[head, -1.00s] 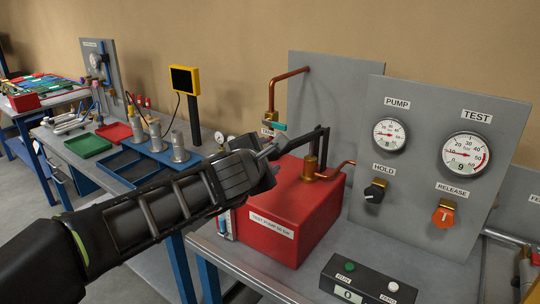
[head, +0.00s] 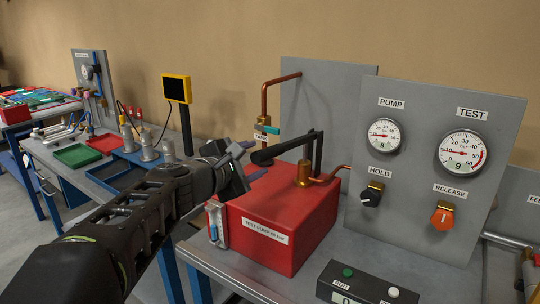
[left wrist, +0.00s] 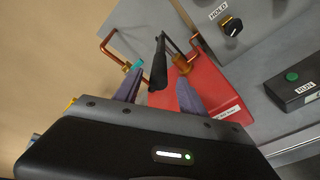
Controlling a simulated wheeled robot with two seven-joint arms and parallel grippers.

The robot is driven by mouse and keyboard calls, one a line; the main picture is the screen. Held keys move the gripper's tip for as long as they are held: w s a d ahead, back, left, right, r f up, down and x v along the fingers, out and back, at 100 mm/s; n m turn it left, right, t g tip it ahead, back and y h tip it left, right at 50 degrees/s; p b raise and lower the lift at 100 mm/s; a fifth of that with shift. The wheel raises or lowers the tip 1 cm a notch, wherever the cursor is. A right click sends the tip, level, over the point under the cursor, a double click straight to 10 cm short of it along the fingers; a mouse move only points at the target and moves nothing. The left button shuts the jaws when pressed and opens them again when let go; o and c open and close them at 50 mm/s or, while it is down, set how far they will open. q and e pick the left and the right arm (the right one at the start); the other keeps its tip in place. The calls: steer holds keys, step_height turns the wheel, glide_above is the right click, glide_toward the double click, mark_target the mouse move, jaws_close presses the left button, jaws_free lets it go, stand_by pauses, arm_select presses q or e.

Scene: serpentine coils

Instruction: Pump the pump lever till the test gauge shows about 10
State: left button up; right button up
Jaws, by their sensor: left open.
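The red test pump (head: 285,222) stands on the bench. Its black pump lever (head: 288,147) slopes down to the left from a raised pivot. My left gripper (head: 253,160) is open at the lever's free end. In the left wrist view the lever (left wrist: 159,62) lies between the spread fingers of my left gripper (left wrist: 158,78), with gaps on both sides. The test gauge (head: 463,153) reads 9. The pump gauge (head: 384,135) beside it reads 8. My right gripper is not in view.
The panel bears a black hold knob (head: 372,194) and an orange release knob (head: 444,216). A control box with a green button (head: 347,272) stands at the bench front. A copper pipe (head: 265,98) rises behind the pump. Another bench with trays is at left.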

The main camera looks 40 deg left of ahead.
mark_target(268, 153)
arm_select(q)
steer(key=shift+s+r, duration=0.1)
steer(key=shift+s, duration=0.05)
steer(key=shift+x, duration=4.05)
steer(key=shift+r, duration=0.1)
jaws_close()
